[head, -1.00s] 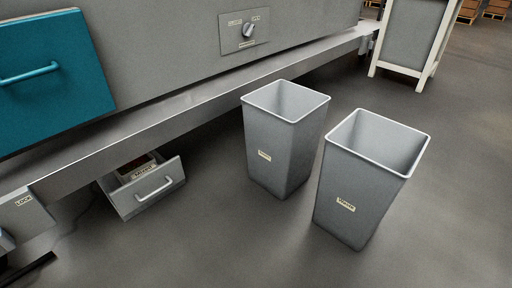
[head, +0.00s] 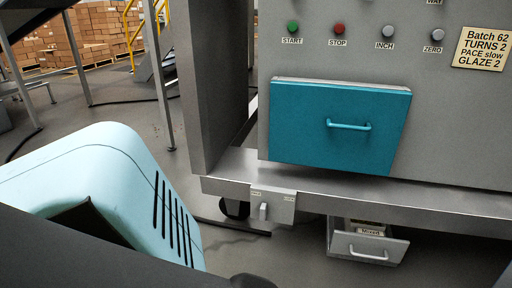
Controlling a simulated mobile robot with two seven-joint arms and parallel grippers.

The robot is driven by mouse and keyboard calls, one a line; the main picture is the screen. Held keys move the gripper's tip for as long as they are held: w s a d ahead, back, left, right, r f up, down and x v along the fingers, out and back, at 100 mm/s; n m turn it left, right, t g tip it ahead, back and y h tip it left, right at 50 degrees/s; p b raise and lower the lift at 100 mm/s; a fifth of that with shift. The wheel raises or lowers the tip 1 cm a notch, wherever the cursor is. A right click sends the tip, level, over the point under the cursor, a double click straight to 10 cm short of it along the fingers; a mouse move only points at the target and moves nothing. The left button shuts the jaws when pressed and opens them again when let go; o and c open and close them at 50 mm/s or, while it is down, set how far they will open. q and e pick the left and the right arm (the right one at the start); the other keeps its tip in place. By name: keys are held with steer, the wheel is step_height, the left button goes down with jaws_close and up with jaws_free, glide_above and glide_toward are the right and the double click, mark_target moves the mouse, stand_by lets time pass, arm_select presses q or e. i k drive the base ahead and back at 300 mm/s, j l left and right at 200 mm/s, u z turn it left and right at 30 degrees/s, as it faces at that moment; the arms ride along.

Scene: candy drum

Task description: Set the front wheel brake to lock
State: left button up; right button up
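The brake plate (head: 285,207) hangs below the front edge of the machine's grey ledge, near the lower middle of the head view. A small pale lever (head: 263,212) sticks out of it, left of the plate's middle. Two small labels sit along the plate's top, one at the left and one at the right; they are too small to read now. A dark wheel (head: 232,208) shows partly under the ledge, just left of the plate. Neither of my grippers is in view.
A teal drawer front (head: 345,125) with a handle stands above the ledge (head: 340,190). A grey drawer (head: 368,247) is open under the ledge at the right. START, STOP, INCH and ZERO buttons and a batch sign (head: 484,48) are above. Stacked boxes (head: 90,35) stand far back left.

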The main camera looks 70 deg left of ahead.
mark_target(263, 209)
steer(key=u, duration=1.9)
